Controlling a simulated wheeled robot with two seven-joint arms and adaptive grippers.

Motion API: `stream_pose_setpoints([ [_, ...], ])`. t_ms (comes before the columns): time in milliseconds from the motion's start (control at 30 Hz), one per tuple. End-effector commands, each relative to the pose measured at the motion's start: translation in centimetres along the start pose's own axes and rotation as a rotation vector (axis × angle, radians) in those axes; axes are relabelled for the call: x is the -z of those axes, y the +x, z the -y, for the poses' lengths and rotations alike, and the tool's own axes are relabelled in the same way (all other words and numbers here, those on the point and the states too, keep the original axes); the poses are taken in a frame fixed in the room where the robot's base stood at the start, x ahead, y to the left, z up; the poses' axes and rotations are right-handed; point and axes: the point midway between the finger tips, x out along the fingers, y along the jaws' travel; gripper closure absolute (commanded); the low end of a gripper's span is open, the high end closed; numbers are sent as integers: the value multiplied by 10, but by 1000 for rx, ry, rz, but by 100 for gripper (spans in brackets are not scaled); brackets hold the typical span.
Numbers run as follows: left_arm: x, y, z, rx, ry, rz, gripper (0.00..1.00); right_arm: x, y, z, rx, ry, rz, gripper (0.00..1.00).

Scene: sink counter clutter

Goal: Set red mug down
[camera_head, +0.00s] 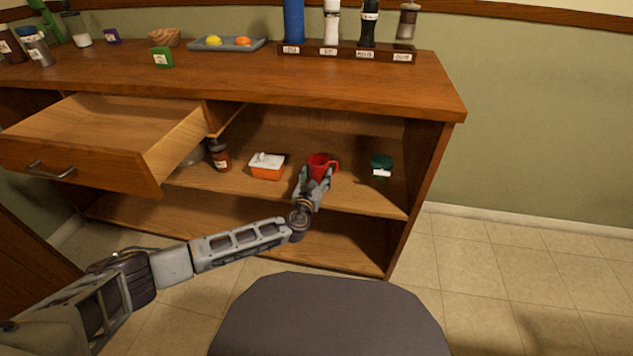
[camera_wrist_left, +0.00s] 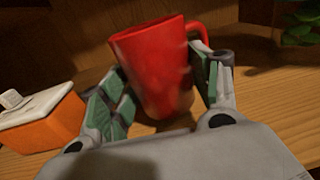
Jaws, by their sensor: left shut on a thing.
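My left gripper (camera_head: 314,182) reaches into the bay and is shut on the mug. In the left wrist view the mug (camera_wrist_left: 157,68) sits between the two green-padded fingers (camera_wrist_left: 165,95), slightly tilted in the picture, with its handle to the right. Its base is partly hidden, so I cannot tell whether it touches the shelf (camera_wrist_left: 265,100). My right gripper is not in view.
The orange box with white lid (camera_head: 267,167) stands close left of the mug; a dark jar (camera_head: 220,156) is farther left. An open drawer (camera_head: 110,140) juts out at left. Shelf room shows between mug and green-lidded jar.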

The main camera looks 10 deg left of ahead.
Motion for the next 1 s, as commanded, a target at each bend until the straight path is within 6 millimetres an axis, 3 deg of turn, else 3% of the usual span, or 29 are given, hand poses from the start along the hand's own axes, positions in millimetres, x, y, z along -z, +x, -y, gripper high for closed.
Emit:
stream_pose_setpoints([
  [200,12,1,0,0,0,3,75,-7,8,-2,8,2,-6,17],
  [733,16,1,0,-1,-1,3,75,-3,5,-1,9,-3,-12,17],
  [767,17,1,-1,-1,0,1,35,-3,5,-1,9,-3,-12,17],
  [900,16,1,-1,-1,0,1,17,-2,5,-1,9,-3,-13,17],
  [1000,17,1,-1,-1,0,1,16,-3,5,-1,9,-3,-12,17],
])
